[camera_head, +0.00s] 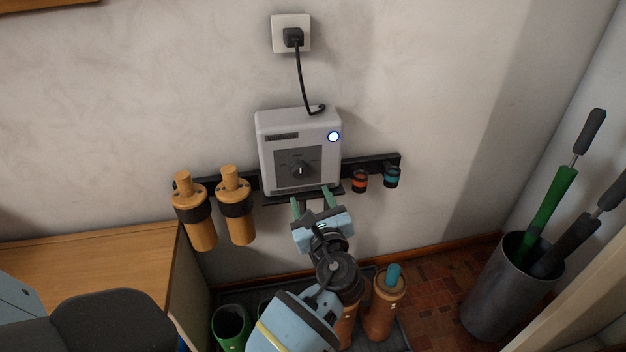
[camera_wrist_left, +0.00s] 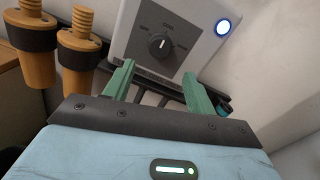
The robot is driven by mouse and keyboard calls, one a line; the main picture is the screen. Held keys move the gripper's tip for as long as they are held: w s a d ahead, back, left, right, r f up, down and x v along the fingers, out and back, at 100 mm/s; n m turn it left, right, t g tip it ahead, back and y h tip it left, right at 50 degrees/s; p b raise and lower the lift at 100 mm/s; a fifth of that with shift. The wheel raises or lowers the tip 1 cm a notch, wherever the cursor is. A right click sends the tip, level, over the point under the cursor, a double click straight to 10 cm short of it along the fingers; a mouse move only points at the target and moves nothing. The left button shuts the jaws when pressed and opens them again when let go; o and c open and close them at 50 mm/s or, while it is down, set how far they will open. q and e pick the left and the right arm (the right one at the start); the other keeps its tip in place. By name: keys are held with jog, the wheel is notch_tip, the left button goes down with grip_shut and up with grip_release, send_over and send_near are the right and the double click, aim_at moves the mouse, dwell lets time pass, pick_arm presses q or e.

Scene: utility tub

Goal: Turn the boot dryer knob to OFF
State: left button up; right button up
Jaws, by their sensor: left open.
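The boot dryer (camera_head: 300,150) is a pale grey box on the wall with a dark dial panel and a blue-ringed light. Its black knob (camera_head: 298,171) sits at the panel's middle; its white pointer stands about upright, toward the top label, whose text is too small to read surely. The knob also shows in the left wrist view (camera_wrist_left: 160,45). My left gripper (camera_head: 312,196) is open just below the dryer, its green fingers pointing up at it. In the left wrist view the fingers (camera_wrist_left: 158,85) are apart and empty, below the knob and not touching it. My right gripper is not in view.
A plugged cord (camera_head: 301,80) runs above. Boots (camera_head: 384,305) stand below on a tray. A metal bin (camera_head: 505,290) holds umbrellas at right.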

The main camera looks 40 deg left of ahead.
aim_at(301, 175)
pick_arm(q)
jog(key=b+x, duration=0.1)
jog(key=x, duration=0.5)
jog(key=shift+w+a+f+b, duration=0.1)
jog(key=shift+w+a+b, duration=0.05)
jog(key=shift+a+b, duration=0.2)
jog(key=shift+w+a, duration=0.3)
jog(key=shift+a, duration=0.05)
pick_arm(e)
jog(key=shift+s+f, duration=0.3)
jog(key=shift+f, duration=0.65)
